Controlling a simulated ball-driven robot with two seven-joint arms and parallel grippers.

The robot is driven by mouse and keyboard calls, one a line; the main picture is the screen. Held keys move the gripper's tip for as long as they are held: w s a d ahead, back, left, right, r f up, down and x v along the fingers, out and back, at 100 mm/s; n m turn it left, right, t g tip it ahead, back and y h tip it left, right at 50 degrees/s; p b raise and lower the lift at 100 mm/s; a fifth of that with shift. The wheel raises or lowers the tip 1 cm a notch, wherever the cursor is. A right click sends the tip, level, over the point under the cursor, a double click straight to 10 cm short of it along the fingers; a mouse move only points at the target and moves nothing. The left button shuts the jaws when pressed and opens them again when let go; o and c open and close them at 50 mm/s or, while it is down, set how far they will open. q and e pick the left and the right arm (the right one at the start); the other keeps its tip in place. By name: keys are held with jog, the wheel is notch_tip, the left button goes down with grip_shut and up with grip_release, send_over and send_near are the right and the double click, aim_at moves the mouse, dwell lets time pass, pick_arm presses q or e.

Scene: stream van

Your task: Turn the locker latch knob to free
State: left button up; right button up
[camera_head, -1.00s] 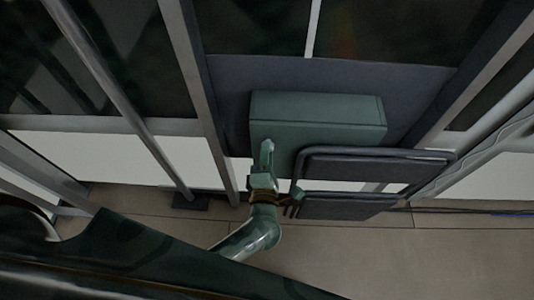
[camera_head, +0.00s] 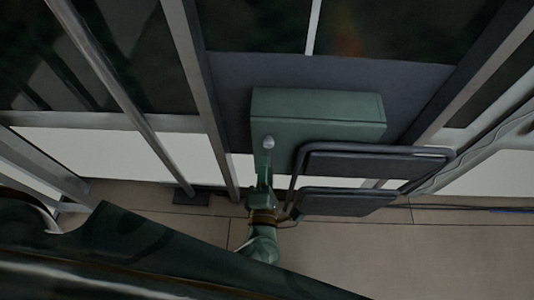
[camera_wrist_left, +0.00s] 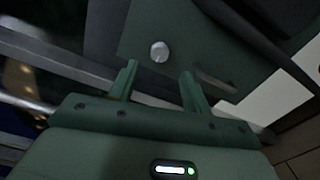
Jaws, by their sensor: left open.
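The locker (camera_head: 318,116) is a green box on a dark grey panel in the middle of the head view. Its latch knob (camera_head: 268,142) is a small pale round knob at the lower left of the locker's front. In the left wrist view the knob (camera_wrist_left: 159,51) is beyond and between the fingertips, closer to the left finger. My left gripper (camera_head: 264,164) is just below the knob in the head view; it also shows in the left wrist view (camera_wrist_left: 159,72), its fingers apart with nothing between them. My right gripper is out of view.
A folded chair-like frame with dark panels (camera_head: 375,164) stands right of my left gripper, in front of the locker. A grey post (camera_head: 205,100) rises left of the locker. A slot-like handle (camera_wrist_left: 215,83) shows beside the right finger.

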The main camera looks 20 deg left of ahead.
pick_arm(q)
jog(key=v, duration=0.6)
jog(key=shift+r, duration=0.1)
dwell(0.3)
